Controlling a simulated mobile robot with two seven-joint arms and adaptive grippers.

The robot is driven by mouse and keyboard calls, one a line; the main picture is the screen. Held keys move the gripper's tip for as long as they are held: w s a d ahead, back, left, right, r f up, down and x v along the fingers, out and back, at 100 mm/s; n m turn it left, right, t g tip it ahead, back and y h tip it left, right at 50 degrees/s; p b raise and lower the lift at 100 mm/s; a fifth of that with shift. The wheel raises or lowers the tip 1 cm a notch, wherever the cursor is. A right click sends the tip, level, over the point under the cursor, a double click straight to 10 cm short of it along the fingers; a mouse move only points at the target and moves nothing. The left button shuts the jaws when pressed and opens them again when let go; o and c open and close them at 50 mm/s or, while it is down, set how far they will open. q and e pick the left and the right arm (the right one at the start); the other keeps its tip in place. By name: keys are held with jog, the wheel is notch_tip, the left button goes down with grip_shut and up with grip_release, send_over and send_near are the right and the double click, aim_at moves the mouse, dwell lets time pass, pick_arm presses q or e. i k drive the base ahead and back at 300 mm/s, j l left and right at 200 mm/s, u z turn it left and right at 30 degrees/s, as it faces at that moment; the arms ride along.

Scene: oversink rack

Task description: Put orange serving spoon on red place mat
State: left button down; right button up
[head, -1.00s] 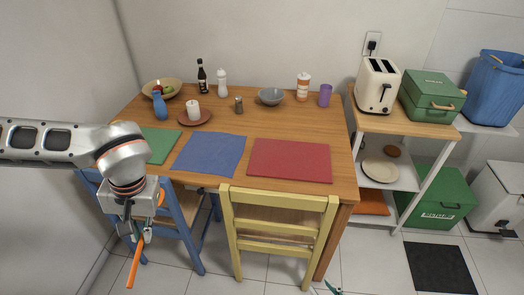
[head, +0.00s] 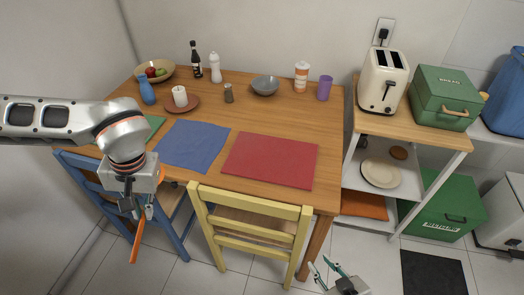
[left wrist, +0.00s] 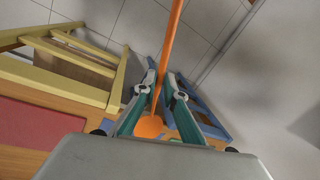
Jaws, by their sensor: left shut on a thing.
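The orange serving spoon (head: 137,242) hangs from my left gripper (head: 143,210), which is shut on it. The spoon points downward, left of the yellow chair and in front of the blue chair, away from the table top. In the left wrist view the spoon (left wrist: 172,40) passes between the left fingers (left wrist: 160,100), with its rounded end near the palm. The red place mat (head: 270,160) lies flat and bare at the table's right front. It also shows in the left wrist view (left wrist: 35,130). My right gripper (head: 328,272), at the bottom edge, has its fingertips apart and looks empty.
A yellow chair (head: 250,225) stands before the red mat; a blue chair (head: 165,222) stands further left. A blue mat (head: 194,146) lies left of the red one. A bowl, candle, bottles and cups stand towards the table's back. A toaster shelf (head: 430,133) stands right.

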aim_at(277, 172)
jog(key=i+l, duration=0.15)
jog(key=l, duration=0.3)
jog(key=i+l, duration=0.1)
jog(key=l, duration=0.3)
jog(key=i+l, duration=0.15)
jog(key=l, duration=0.3)
